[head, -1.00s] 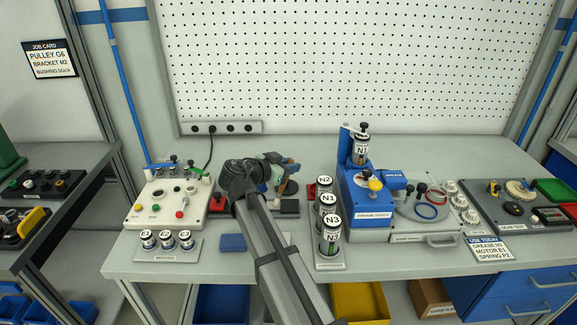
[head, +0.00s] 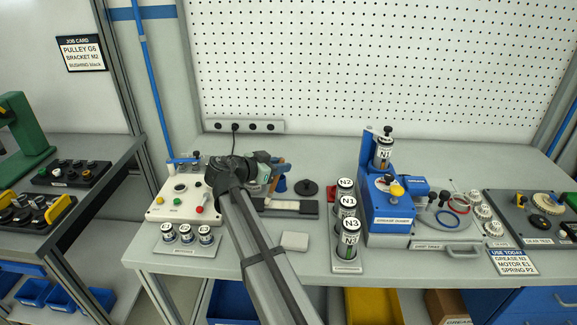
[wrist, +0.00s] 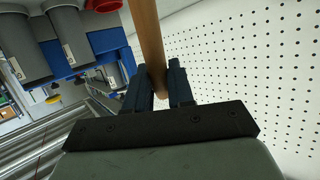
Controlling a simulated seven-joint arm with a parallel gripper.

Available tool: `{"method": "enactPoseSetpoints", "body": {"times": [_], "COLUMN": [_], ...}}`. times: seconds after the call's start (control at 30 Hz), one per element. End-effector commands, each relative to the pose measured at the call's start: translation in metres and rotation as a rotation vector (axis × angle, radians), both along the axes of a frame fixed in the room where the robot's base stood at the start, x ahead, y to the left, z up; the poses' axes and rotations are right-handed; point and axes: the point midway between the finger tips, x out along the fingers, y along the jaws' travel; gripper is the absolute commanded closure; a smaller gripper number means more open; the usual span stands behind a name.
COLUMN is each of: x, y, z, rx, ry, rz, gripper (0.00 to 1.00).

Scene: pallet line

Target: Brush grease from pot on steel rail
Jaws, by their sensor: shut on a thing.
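My gripper (head: 276,168) is at the back of the bench, left of centre. In the wrist view its fingers (wrist: 168,88) are shut on a brush with a brown wooden handle (wrist: 147,40). The handle also shows at the fingertips in the head view (head: 284,167). The bristles cannot be made out. A small blue pot (head: 281,185) is just below the gripper in the picture. I cannot tell whether the brush touches it. A pale steel rail (head: 284,205) lies on a dark base in front of the pot, its left end hidden by my arm.
A black round lid (head: 306,188) lies right of the pot. A grey pad (head: 294,241) is in front. Labelled canisters (head: 347,207) and a blue grease press (head: 386,208) stand right. A control box (head: 177,199) and a rack of small jars (head: 187,237) stand left.

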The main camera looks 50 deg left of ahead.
Motion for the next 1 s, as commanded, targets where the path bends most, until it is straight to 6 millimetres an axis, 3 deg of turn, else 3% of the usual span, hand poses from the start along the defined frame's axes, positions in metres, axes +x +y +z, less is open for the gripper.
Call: {"method": "enactPoseSetpoints", "body": {"times": [0.2,0.3,1.0], "x": [-0.014,-0.012,-0.012], "y": [0.015,0.013,0.012], "z": [0.001,0.021,0.079], "rx": [0.001,0.004,0.001], "ry": [0.0,-0.001,0.0], "rz": [0.001,0.0,0.0], "gripper": [1.0,1.0,1.0]}}
